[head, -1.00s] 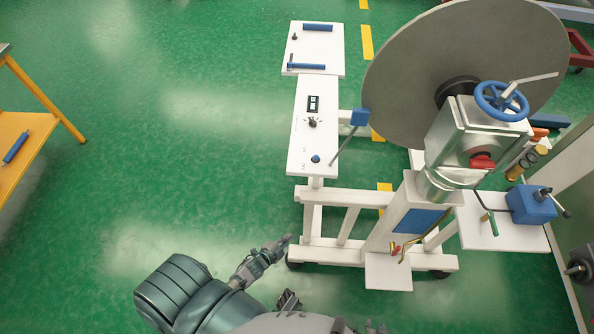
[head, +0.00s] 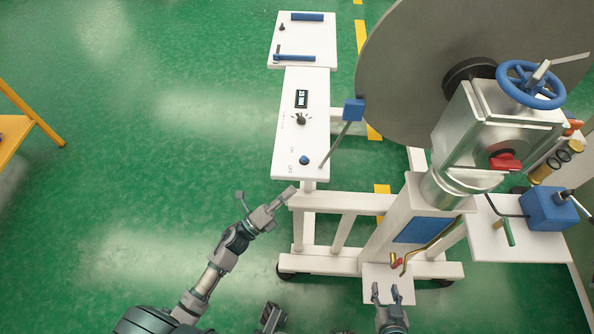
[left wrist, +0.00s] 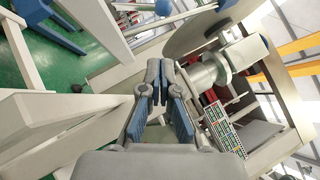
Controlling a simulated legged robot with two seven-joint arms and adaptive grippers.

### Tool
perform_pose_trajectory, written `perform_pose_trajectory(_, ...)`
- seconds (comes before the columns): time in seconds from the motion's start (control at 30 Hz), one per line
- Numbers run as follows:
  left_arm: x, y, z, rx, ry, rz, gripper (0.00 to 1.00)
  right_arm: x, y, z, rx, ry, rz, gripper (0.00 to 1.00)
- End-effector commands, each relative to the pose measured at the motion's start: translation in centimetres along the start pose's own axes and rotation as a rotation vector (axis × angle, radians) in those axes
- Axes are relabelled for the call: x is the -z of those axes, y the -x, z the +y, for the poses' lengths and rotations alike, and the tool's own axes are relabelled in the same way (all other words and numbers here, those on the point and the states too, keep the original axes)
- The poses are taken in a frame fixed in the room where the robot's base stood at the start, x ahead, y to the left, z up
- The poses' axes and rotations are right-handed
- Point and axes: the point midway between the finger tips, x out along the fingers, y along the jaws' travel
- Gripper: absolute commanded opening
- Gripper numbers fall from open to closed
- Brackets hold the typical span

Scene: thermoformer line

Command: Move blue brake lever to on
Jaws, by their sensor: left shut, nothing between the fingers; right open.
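A blue block (head: 354,110) with a long grey rod slanting down-left from it stands beside the white control panel (head: 312,122) in the head view. A small blue knob (head: 304,160) sits at the panel's near end, with small lettering around it. I cannot tell for certain which of these is the brake lever. My left gripper (head: 283,200) is shut and empty, just in front of the panel's near edge, below the knob. Its fingers (left wrist: 161,105) also show in the left wrist view. My right gripper (head: 386,293) is open and empty over the low white plate (head: 372,270).
A big grey disc (head: 420,95) and a blue handwheel (head: 531,84) rise at the right. A farther white board (head: 304,40) has blue bars. White frame beams (head: 350,203) lie right of my left gripper.

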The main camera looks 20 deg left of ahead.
Motion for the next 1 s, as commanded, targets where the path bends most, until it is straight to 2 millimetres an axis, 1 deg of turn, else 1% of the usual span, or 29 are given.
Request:
perform_pose_trajectory(0.03, -0.1, -1.2, -0.2, 0.004, -0.002, 0.001, 0.00, -0.1, 0.0, 0.0, -0.001, 0.000, -0.005, 0.46)
perform_pose_trajectory(0.17, 0.0, -3.8, -0.1, 0.002, 0.000, 0.000, 0.00, -0.4, 0.0, 0.1, -0.001, 0.000, -0.019, 0.46)
perform_pose_trajectory(0.2, -0.7, -4.2, -0.1, 0.001, -0.003, 0.000, 0.00, -0.4, 0.0, 0.1, -0.001, 0.000, -0.022, 0.46)
perform_pose_trajectory(0.37, -2.2, -5.5, 0.0, -0.001, -0.001, 0.000, 0.00, -0.5, 0.1, 0.1, -0.002, 0.000, -0.027, 0.46)
perform_pose_trajectory(0.53, -2.8, -6.1, 0.1, -0.002, 0.001, 0.000, 0.00, -0.6, 0.1, 0.1, -0.002, 0.000, -0.029, 0.46)
perform_pose_trajectory(1.0, -2.9, -6.2, 0.0, -0.005, 0.005, -0.001, 0.00, -0.7, 0.2, 0.1, -0.003, 0.000, -0.044, 0.46)
